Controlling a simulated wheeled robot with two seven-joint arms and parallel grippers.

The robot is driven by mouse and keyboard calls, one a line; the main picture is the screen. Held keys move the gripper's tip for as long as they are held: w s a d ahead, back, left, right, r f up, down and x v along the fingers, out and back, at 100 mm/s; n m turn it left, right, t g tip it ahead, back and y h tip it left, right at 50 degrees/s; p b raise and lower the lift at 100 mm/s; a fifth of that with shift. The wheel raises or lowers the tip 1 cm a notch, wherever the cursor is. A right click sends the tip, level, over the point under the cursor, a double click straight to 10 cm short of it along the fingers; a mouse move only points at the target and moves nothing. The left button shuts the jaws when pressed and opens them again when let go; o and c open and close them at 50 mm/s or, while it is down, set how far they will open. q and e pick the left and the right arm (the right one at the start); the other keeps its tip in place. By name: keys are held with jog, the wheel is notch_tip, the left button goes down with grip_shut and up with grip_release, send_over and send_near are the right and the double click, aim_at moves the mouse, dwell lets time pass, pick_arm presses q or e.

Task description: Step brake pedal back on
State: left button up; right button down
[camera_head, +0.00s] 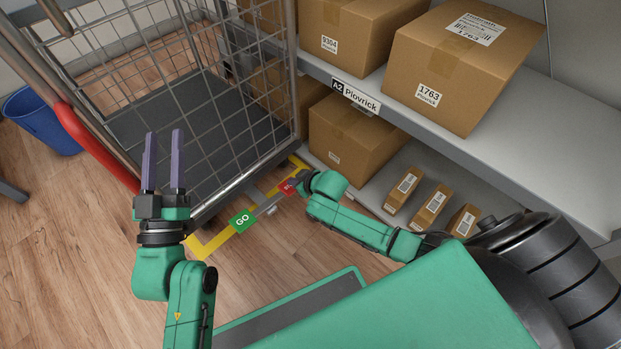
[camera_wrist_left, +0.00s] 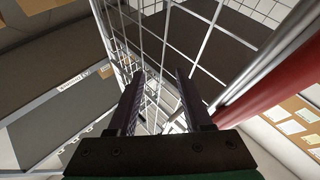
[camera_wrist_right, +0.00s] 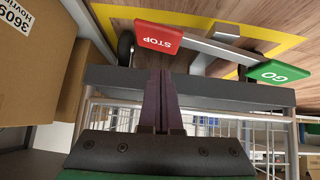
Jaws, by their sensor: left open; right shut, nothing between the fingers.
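The red STOP pedal (camera_head: 286,187) sits at the bottom edge of the wire roll cage (camera_head: 205,115), near the shelf. In the right wrist view the STOP pedal (camera_wrist_right: 165,37) shows with its lettering upside down. The green GO pedal (camera_head: 242,221) is at the other end of a grey bar; it also shows in the right wrist view (camera_wrist_right: 277,73). My right gripper (camera_head: 298,180) is shut and empty, right beside the STOP pedal; I cannot tell whether they touch. My left gripper (camera_head: 164,140) is open and empty in front of the cage, also in the left wrist view (camera_wrist_left: 160,80).
A yellow floor outline (camera_head: 206,246) surrounds the pedal area. A shelf (camera_head: 440,125) with large cartons (camera_head: 455,65) stands on the right, with several small boxes (camera_head: 430,205) below. A red bar (camera_head: 95,145) runs along the cage's left. A blue bin (camera_head: 40,120) stands far left.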

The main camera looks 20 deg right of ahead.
pick_arm(q)
jog(key=s+f+g+p, duration=0.2)
jog(key=s+f+g, duration=0.1)
jog(key=f, duration=0.4)
jog(key=s+d+f+g+y+p, duration=0.1)
jog(key=s+f+g+p, duration=0.1)
jog(key=s+f, duration=0.3)
jog(key=s+d+f+n+g+p, duration=0.1)
jog(key=s+f+g, duration=0.3)
jog(key=f, duration=0.6)
jog(key=shift+s+f+g+y+p, duration=0.2)
jog(key=shift+s+g+y+p, duration=0.15)
jog(key=shift+g+p, duration=0.2)
pick_arm(e)
jog(key=d+v, duration=0.1)
jog(key=v, duration=0.8)
jog(key=shift+w, duration=0.3)
